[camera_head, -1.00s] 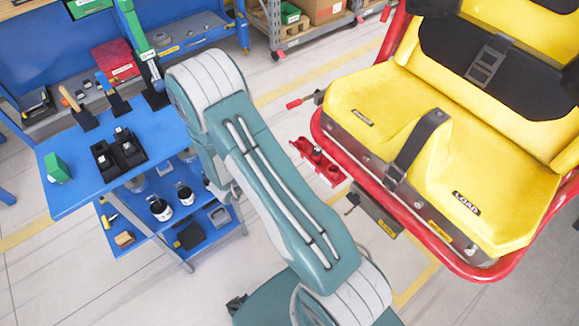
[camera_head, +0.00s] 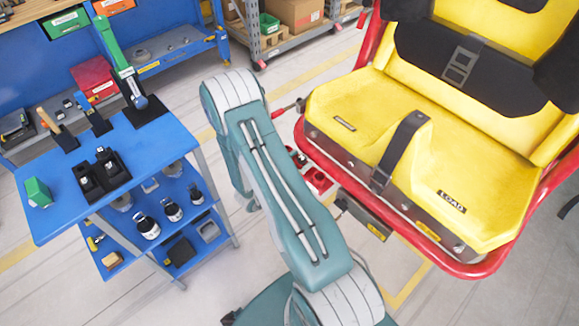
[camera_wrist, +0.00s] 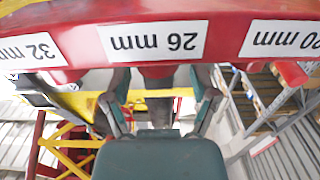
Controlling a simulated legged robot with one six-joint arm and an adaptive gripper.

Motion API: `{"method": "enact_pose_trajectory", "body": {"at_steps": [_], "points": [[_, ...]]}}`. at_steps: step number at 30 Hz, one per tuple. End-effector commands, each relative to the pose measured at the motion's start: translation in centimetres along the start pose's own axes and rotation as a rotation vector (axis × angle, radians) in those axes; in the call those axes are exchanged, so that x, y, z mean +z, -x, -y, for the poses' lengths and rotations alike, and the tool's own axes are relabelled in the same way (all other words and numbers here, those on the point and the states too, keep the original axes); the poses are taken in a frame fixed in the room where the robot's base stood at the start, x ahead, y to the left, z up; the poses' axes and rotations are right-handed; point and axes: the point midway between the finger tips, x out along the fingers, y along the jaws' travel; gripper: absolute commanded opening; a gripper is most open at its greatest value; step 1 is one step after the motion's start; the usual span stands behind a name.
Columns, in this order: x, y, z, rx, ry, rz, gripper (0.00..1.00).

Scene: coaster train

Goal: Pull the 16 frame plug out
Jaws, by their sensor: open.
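A red bar fills the top of the wrist view (camera_wrist: 225,40). It carries upside-down white labels reading 32 mm, 26 mm and 20 mm. Short red round stubs stick out under it, one below the 26 mm label (camera_wrist: 156,72) and one below the 20 mm label (camera_wrist: 291,73). No 16 label shows. My gripper (camera_wrist: 161,88) is open, its two fingers spread on either side of the 26 mm stub; I cannot tell whether they touch it. In the head view my gripper is hidden behind my arm. A red piece (camera_head: 317,180) shows partly beside my arm, below the seat.
A yellow seat (camera_head: 430,150) in a red tube frame (camera_head: 325,160) stands on the right. A blue workbench (camera_head: 150,150) on the left carries black holders (camera_head: 100,180) and a green block (camera_head: 38,192).

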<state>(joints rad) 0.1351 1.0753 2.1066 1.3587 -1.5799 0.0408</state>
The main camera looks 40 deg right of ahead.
Motion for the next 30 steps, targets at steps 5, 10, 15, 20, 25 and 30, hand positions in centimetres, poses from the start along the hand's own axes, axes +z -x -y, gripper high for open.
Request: {"method": "enact_pose_trajectory", "body": {"at_steps": [5, 10, 15, 20, 25, 30], "points": [[0.01, -1.10, -0.04, 0.000, 0.001, 0.000, 0.76], [0.01, -1.15, -0.01, -0.002, 0.001, 0.000, 0.76], [0.01, -1.13, -0.01, -0.001, 0.001, 0.000, 0.36], [0.01, -1.13, 0.00, -0.001, 0.001, 0.001, 0.00], [0.01, -1.13, 0.01, -0.001, 0.001, 0.000, 0.00], [-0.16, -1.14, 0.03, -0.001, 0.000, 0.000, 0.00]]}}
